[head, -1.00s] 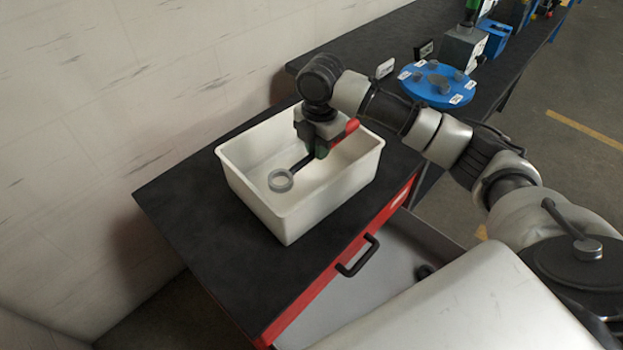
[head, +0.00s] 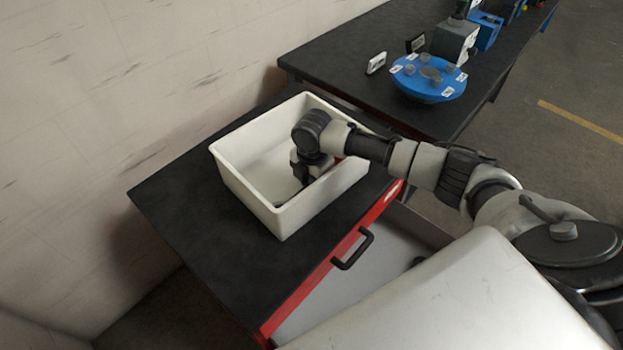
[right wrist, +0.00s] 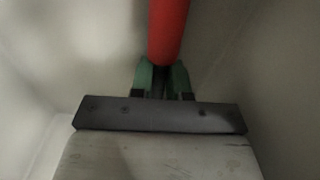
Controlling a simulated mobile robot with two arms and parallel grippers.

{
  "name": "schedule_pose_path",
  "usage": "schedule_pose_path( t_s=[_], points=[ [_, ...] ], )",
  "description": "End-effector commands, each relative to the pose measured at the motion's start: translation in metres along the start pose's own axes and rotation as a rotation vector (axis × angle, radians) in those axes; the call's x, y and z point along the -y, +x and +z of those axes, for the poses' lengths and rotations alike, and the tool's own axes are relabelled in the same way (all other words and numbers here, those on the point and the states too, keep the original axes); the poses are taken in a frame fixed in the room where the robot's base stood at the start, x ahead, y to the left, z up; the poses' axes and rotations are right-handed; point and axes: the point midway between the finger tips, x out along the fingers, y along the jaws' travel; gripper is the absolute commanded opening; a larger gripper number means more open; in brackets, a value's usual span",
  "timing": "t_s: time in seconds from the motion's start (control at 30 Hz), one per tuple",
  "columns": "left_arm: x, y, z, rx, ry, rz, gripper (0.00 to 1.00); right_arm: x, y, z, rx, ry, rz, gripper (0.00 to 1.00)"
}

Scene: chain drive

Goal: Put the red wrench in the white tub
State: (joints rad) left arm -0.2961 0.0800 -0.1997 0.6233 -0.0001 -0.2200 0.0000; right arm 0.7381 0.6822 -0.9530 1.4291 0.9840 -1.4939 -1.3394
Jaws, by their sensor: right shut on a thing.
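The white tub (head: 250,198) stands on the black top of the red cabinet. My right gripper (head: 300,185) reaches down inside the tub; its tips are hidden from the head camera. In the right wrist view the green fingers of my right gripper (right wrist: 163,80) are shut on the red wrench (right wrist: 168,30), whose red handle stretches away from the fingers. Pale tub walls and floor lie around it there. I cannot tell whether the wrench touches the tub floor. My left gripper is not in view.
The cabinet's drawer (head: 345,285) is open below the tub, with a black handle (head: 353,249). A dark bench (head: 330,65) behind holds a blue round fixture (head: 428,90) and small white labels. A wall bounds the left side. The cabinet top (head: 190,220) is clear left of the tub.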

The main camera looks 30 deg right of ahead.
Motion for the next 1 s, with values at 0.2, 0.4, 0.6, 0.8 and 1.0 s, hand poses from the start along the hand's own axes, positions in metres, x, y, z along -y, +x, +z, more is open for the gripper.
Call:
schedule_pose_path(
  t_s=[0.2, 0.4, 0.6, 0.8, 1.0],
  points=[
    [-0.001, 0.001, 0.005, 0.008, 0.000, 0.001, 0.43, -0.001, 0.002, 0.000, 0.000, 0.001, 0.001, 0.00],
    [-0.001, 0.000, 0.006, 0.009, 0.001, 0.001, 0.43, 0.000, 0.002, 0.000, 0.000, 0.000, 0.000, 0.42],
    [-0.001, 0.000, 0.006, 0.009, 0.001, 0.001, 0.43, 0.000, 0.002, 0.000, 0.000, 0.000, 0.000, 0.42],
    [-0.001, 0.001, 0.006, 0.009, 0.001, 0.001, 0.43, -0.001, -0.013, 0.001, 0.001, 0.000, 0.002, 0.42],
    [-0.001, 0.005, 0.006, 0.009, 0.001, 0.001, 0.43, -0.001, -0.054, 0.001, 0.002, -0.001, 0.005, 0.42]
  ],
)
